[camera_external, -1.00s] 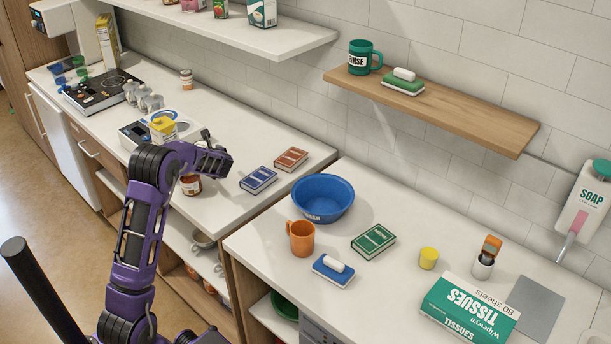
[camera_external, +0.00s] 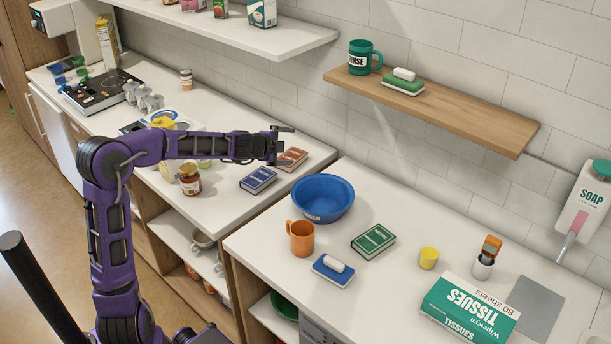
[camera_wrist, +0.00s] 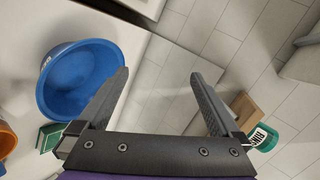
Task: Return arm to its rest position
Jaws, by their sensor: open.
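My purple arm reaches rightward over the left counter in the external view. My gripper (camera_external: 285,143) is at its end, close to the red-brown box (camera_external: 291,158) in the picture, and it looks empty. In the wrist view my gripper (camera_wrist: 160,95) shows two dark fingers spread apart with nothing between them. The wall and a strip of counter lie behind the fingers. The exact height of my gripper above the counter cannot be told.
A blue basin (camera_external: 323,199) stands on the right counter, also left in the wrist view (camera_wrist: 75,85). An orange mug (camera_external: 301,238), blue box (camera_external: 258,180) and jar (camera_external: 190,181) stand nearby. A wooden shelf (camera_external: 470,115) with a green mug (camera_external: 362,58) is at right.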

